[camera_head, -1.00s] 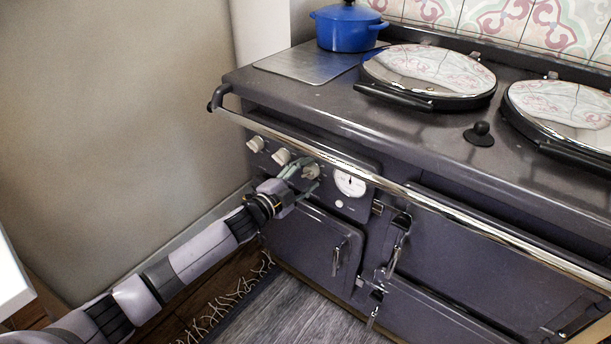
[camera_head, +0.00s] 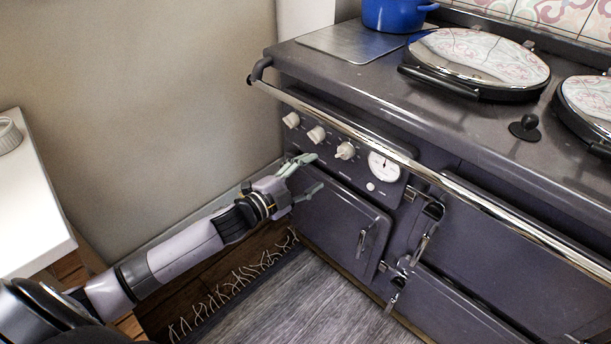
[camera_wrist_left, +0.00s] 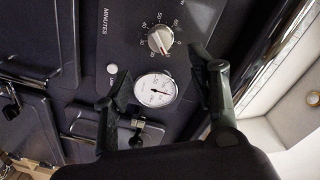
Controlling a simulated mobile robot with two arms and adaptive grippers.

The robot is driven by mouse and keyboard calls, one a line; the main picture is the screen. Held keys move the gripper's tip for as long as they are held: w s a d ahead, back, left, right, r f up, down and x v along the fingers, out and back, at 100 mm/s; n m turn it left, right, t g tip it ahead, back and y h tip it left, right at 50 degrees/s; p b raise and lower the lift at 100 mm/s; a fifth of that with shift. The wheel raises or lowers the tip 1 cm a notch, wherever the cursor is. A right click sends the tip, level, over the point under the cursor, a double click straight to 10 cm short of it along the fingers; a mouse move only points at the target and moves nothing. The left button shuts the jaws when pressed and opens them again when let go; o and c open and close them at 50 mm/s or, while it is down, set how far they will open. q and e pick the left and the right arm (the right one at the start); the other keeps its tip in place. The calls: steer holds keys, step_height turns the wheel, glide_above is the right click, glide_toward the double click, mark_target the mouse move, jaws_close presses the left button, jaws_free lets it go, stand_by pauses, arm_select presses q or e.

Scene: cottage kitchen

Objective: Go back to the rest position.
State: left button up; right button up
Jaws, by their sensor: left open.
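My left gripper (camera_head: 308,174) is open and empty in the head view. It hangs in front of the dark grey range cooker (camera_head: 330,215), below the row of knobs and apart from them. The nearest white knob (camera_head: 345,151) sits just above and to the right of the fingertips. In the left wrist view the two fingers (camera_wrist_left: 165,85) are spread wide, with the minutes knob (camera_wrist_left: 160,40) and the round white gauge (camera_wrist_left: 155,90) showing between and beyond them. My right gripper is not in view.
A chrome rail (camera_head: 420,170) runs along the cooker front above my left gripper. A blue pot (camera_head: 392,14) and round lids (camera_head: 480,58) are on top. A white counter (camera_head: 30,190) stands at the left. A fringed grey rug (camera_head: 300,305) lies on the floor.

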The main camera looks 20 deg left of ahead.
arm_select(q)
steer(key=shift+s+a+r, duration=0.1)
steer(key=shift+s+a, duration=0.15)
steer(key=shift+s, duration=0.35)
